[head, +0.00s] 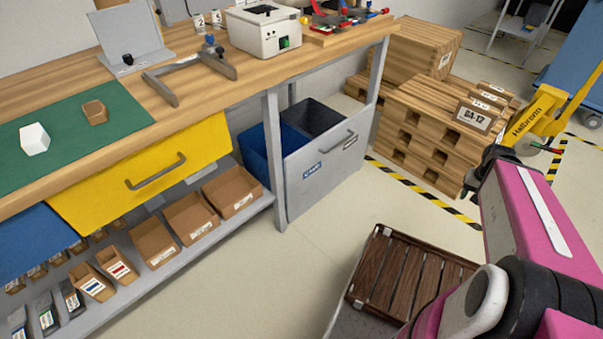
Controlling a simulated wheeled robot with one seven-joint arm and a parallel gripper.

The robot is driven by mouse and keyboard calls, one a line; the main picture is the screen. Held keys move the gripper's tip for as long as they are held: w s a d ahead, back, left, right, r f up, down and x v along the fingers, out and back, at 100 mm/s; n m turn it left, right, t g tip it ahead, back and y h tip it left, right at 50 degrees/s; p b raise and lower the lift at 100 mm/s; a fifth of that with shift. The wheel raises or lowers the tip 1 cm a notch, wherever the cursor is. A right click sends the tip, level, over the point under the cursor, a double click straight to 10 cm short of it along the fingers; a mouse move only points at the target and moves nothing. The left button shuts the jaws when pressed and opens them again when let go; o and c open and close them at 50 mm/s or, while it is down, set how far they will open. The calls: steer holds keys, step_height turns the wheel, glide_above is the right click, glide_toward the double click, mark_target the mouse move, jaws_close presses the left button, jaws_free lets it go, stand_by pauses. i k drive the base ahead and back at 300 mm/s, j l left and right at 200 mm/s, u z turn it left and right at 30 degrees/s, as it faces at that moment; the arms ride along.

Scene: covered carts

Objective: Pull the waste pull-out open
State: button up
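The waste pull-out has a grey front panel (325,172) under the right end of the workbench, with a grey bar handle (338,143) near its top and small labels. Behind the panel stand a blue bin (262,158) and a dark grey bin (318,116), their tops partly visible below the benchtop.
A yellow drawer (143,170) and a shelf of brown boxes (190,218) lie left of the pull-out. Stacked wooden pallets (432,135) and a yellow pallet truck (535,118) stand right. A slatted brown top (408,275) is in front; bare floor (320,225) lies between.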

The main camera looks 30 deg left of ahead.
mark_target(322, 146)
steer(key=u, duration=1.3)
